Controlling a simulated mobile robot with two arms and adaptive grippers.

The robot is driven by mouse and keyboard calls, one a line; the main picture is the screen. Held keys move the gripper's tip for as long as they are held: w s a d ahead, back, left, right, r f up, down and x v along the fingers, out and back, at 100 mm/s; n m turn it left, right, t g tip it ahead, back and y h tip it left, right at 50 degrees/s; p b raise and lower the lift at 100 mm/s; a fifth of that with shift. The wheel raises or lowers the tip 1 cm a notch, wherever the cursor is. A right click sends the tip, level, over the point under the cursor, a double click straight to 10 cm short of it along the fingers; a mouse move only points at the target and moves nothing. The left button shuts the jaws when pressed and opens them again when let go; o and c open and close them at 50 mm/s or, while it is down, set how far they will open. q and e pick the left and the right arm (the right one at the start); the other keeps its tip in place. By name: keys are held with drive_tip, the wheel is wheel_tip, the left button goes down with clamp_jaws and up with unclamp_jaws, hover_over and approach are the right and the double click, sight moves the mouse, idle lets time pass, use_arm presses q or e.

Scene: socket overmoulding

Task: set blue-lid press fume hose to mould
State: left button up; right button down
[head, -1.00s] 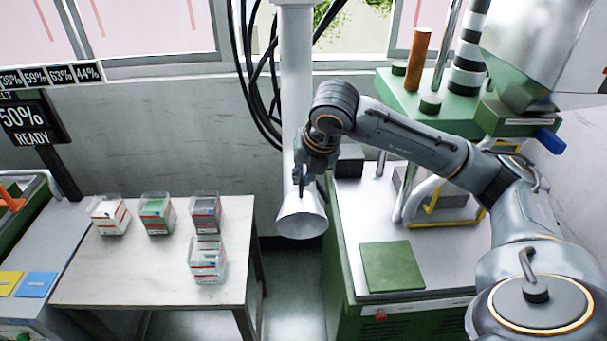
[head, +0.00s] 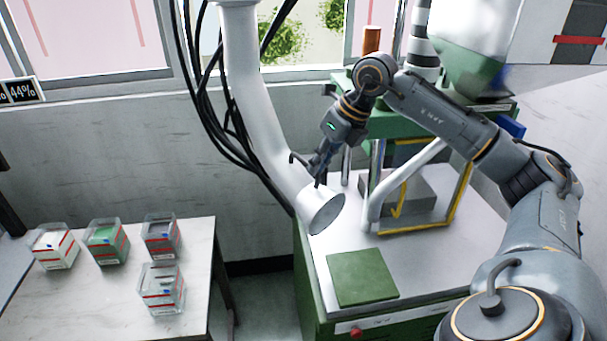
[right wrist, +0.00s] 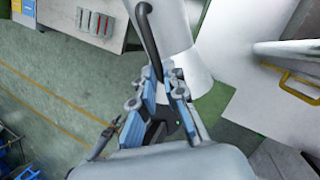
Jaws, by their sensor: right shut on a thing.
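The white fume hose (head: 258,110) hangs from above and bends right, its flared hood (head: 322,208) tilted over the left edge of the press table. My right gripper (head: 316,180) is shut on the hose's dark handle (right wrist: 148,35), beside the hood. The press (head: 440,215) has a white table, a yellow-edged guard frame and a blue part (head: 512,127) at its upper right. A grey block, which looks like the mould (head: 405,197), sits inside the frame, right of the hood and apart from it. My left gripper is not in view.
A green pad (head: 362,278) lies on the press table's front. A side table (head: 195,290) at left bears several clear boxes of parts. Black cables (head: 205,120) hang beside the hose. The guard frame (head: 455,205) stands around the block.

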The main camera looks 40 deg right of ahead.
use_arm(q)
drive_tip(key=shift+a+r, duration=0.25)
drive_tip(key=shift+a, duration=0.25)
use_arm(e)
drive_tip(key=shift+w+d+n+y, duration=0.15)
drive_tip(key=shift+d+n+y, duration=0.15)
drive_tip(key=shift+d+n, duration=0.85)
drive_tip(key=shift+d+r+m, duration=0.1)
drive_tip(key=shift+d+m, duration=0.25)
drive_tip(key=c, duration=1.5)
unclamp_jaws()
drive_tip(key=shift+o, duration=0.5)
drive_tip(key=shift+d, duration=0.2)
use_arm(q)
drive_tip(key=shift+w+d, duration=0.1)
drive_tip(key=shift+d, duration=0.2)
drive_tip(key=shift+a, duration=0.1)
use_arm(e)
drive_tip(key=shift+a+r, duration=0.1)
drive_tip(key=shift+r, duration=0.15)
wheel_tip(320, 180, up, 9)
drive_tip(key=shift+r, duration=0.15)
